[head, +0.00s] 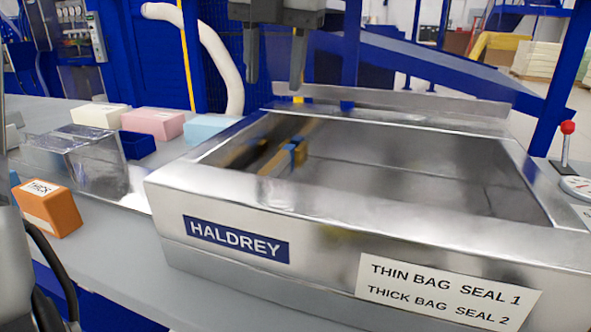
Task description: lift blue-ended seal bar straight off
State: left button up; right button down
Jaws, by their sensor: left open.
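A steel machine (330,235) labelled HALDREY has an open-topped well. Inside the well on the left is a narrow tan bar (273,164) with a blue end piece (296,149), which looks like the blue-ended seal bar. Its lower part is hard to make out among reflections in the steel walls. My left gripper (274,78) hangs at the top of the view, above the well's back left, its two dark fingers pointing down. My right gripper is not in view.
Left of the machine stand an orange THICK block (48,208), a clear bag-like item (92,165), a dark blue tray (137,145) and pink (153,124), cream (100,115) and light blue (207,128) blocks. A red-knobbed lever (567,140) and a gauge (577,187) stand right.

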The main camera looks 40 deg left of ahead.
pick_arm(q)
jog(key=b, duration=0.2)
send_over(268, 169)
jog(key=d, duration=0.1)
jog(key=f, duration=0.9)
jog(key=shift+s+f, duration=0.35)
jog(key=shift+f, duration=0.05)
jog(key=shift+w+a+f+b, duration=0.1)
jog(key=shift+a+f, duration=0.05)
jog(key=shift+f, duration=0.8)
jog(key=shift+w+a+f+b, duration=0.1)
jog(key=shift+f, duration=0.85)
jog(key=shift+w+a+f+b, duration=0.1)
jog(key=shift+a+f, duration=0.05)
jog(key=shift+f, duration=0.8)
grip_shut()
